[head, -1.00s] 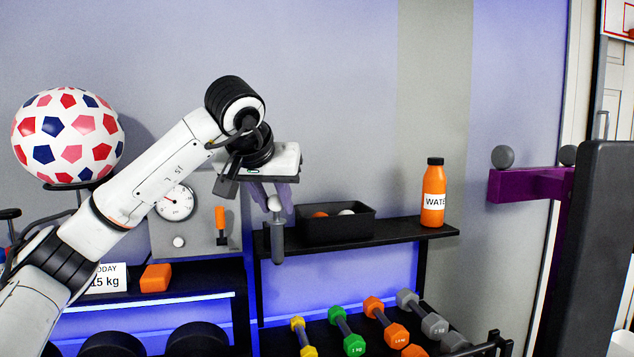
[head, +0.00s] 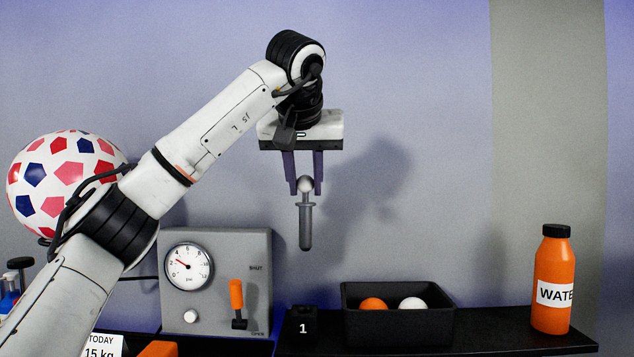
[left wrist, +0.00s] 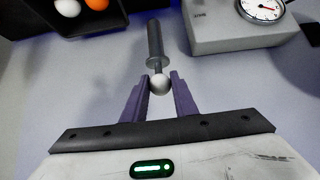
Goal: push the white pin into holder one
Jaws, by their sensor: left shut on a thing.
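My left gripper (head: 305,187) is shut on the white ball head of the pin (head: 305,184). The pin's grey shaft (head: 306,225) hangs straight down below the fingers, in the air. In the left wrist view the gripper (left wrist: 159,82) has the white head (left wrist: 160,84) between its fingertips, with the grey shaft pointing away. A black block marked 1, holder one (head: 303,325), stands on the shelf below the pin, apart from it. Its top opening is hard to make out. My right gripper is not in view.
A black tray (head: 398,329) with an orange ball (head: 374,304) and a white ball (head: 412,304) stands right of the holder. A grey gauge panel (head: 217,318) with an orange-handled lever (head: 237,300) is at left. An orange bottle (head: 553,280) stands at far right.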

